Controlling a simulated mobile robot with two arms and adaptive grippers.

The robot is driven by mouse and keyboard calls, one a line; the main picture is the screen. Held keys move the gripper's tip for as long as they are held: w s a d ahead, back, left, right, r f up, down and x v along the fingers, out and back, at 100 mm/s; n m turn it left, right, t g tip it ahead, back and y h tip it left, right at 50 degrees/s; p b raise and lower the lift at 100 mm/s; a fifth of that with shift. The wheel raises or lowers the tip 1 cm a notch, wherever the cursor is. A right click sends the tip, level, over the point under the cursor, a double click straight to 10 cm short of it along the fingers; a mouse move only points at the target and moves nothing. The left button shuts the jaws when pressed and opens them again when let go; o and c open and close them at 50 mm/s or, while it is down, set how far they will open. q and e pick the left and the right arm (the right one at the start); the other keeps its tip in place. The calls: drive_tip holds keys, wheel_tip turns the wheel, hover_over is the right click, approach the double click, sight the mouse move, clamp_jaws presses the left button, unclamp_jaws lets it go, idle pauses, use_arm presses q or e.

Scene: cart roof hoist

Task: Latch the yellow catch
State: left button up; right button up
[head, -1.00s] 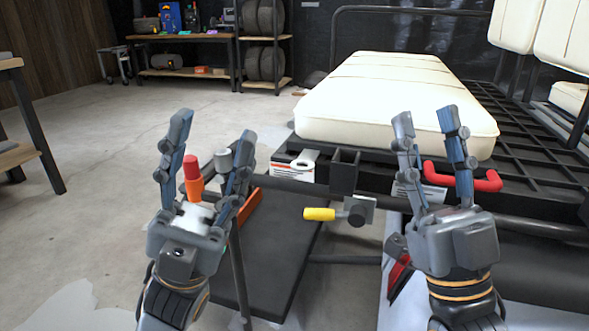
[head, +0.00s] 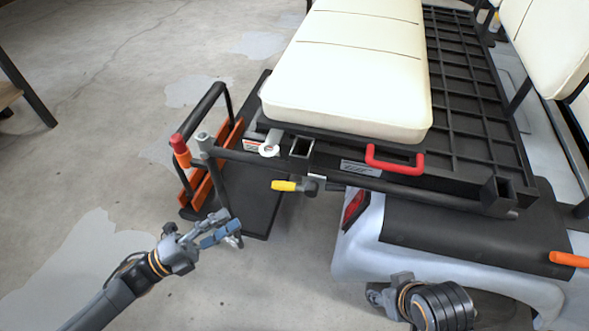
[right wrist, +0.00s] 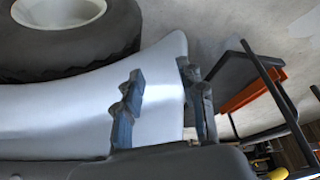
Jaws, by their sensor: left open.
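The yellow catch (head: 285,186) is a short yellow-handled lever on a dark pivot, below the front rail of the cart's rear deck. In the head view its handle points left, roughly level. My left gripper (head: 228,232) is open and empty, below and left of the catch and clear of it, over the lower black footboard. My right arm's end is low at the cart's silver rear body in the head view, with its fingers not clear there. In the right wrist view my right gripper (right wrist: 160,100) has its fingers apart with nothing between them, by the silver body.
A cream cushion (head: 350,80) lies on the black grid deck (head: 465,100). A red handle (head: 394,165) sits at the deck's front. A black frame with a red-orange grip (head: 180,150) stands left. A tyre (right wrist: 70,45) shows in the right wrist view. Open floor lies left.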

sight(293, 187)
use_arm(q)
drive_tip(key=x, duration=1.3)
drive_tip(key=shift+w+d, duration=0.15)
drive_tip(key=shift+w, duration=0.05)
use_arm(e)
drive_tip(key=shift+w+a+r+t, duration=0.15)
drive_tip(key=shift+w+t, duration=0.15)
drive_tip(key=shift+w, duration=0.25)
use_arm(q)
drive_tip(key=shift+f, duration=0.1)
clamp_jaws()
